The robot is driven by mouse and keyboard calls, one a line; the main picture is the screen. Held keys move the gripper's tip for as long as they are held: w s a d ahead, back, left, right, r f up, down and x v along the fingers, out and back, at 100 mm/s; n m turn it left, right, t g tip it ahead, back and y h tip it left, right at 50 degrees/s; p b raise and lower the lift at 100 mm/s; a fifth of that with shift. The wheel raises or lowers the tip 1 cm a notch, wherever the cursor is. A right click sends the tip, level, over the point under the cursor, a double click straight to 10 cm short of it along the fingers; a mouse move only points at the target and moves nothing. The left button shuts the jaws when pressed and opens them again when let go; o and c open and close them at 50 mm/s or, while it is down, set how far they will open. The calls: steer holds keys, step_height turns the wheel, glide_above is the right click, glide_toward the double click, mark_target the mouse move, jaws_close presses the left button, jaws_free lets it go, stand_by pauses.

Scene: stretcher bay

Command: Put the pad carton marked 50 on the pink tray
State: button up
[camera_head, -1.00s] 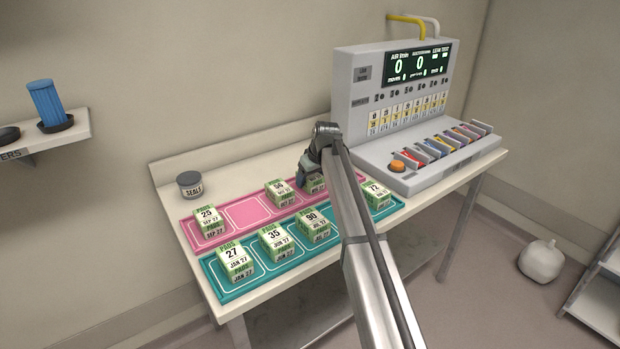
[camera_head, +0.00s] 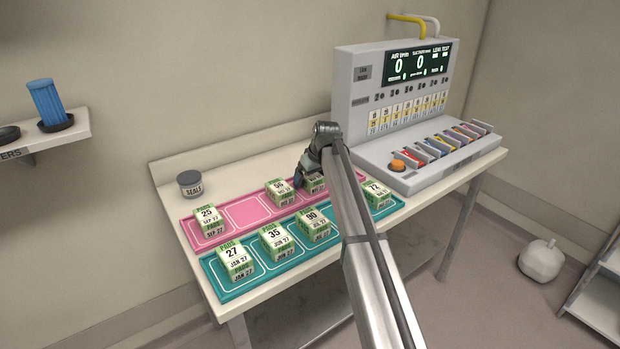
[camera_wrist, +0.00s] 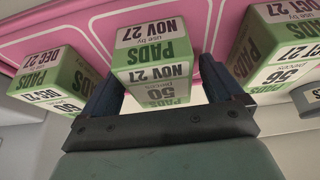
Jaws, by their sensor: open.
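The pad carton marked 50 (camera_wrist: 155,75), white and green with NOV 27 on it, sits between my gripper's fingers in the wrist view. It appears to rest on the pink tray (camera_wrist: 85,30). In the head view this carton (camera_head: 317,183) is mostly hidden by my gripper (camera_head: 302,184). My gripper (camera_wrist: 165,92) is open, one finger on each side of the carton, with a gap visible at the right finger. The pink tray (camera_head: 248,212) also shows along the back of the bench.
Carton 56 (camera_wrist: 280,60) and a DEC 27 carton (camera_wrist: 55,80) flank carton 50. Carton 25 (camera_head: 208,220) is at the pink tray's left, beside an empty outlined space. The teal tray (camera_head: 265,276) in front bears several cartons. A test machine (camera_head: 415,150) stands at right.

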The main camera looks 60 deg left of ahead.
steer(key=v, duration=1.2)
stand_by(0.3)
